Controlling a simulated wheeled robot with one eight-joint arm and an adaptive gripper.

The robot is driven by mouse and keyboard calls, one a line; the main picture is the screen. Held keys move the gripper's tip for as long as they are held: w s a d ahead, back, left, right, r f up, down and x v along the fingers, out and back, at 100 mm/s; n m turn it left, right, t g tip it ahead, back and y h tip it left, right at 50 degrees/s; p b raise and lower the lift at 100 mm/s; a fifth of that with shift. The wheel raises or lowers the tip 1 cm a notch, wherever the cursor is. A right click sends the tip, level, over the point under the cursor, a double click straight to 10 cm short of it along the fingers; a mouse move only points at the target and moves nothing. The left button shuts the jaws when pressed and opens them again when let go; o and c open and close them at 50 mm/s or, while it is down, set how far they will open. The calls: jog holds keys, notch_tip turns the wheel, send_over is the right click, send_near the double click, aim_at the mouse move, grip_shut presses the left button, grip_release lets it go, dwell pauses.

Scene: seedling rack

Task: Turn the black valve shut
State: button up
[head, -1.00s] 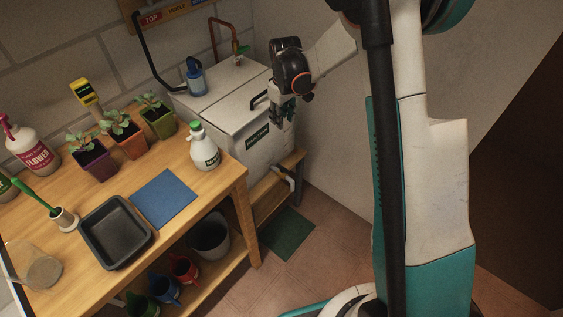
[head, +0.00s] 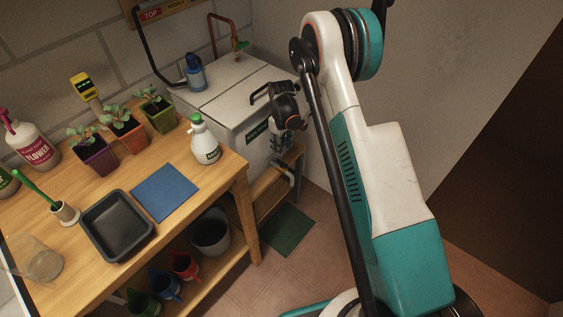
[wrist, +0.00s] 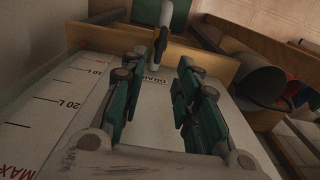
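The white tank (head: 228,112) stands at the back, beyond the bench's right end. In the wrist view its front face (wrist: 70,85) carries litre marks and a drain label. A pale drain pipe (wrist: 166,14) shows beyond my fingertips, with a small dark part (wrist: 161,40) at its near end. In the head view my gripper (head: 281,146) is low by the tank's front, above the bent pipe (head: 287,174).
A wooden shelf (head: 266,196) runs below the tank. The bench (head: 225,172) at left holds a spray bottle (head: 205,140), potted seedlings and a black tray (head: 88,224). A grey bucket (head: 210,232) stands underneath. A green mat (head: 287,231) lies on open floor.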

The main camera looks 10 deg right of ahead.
aim_at(281, 161)
notch_tip(281, 161, down, 9)
jog(key=b, duration=0.2)
jog(key=shift+b, duration=0.4)
jog(key=shift+r, duration=0.1)
jog(key=shift+c, duration=0.3)
grip_shut()
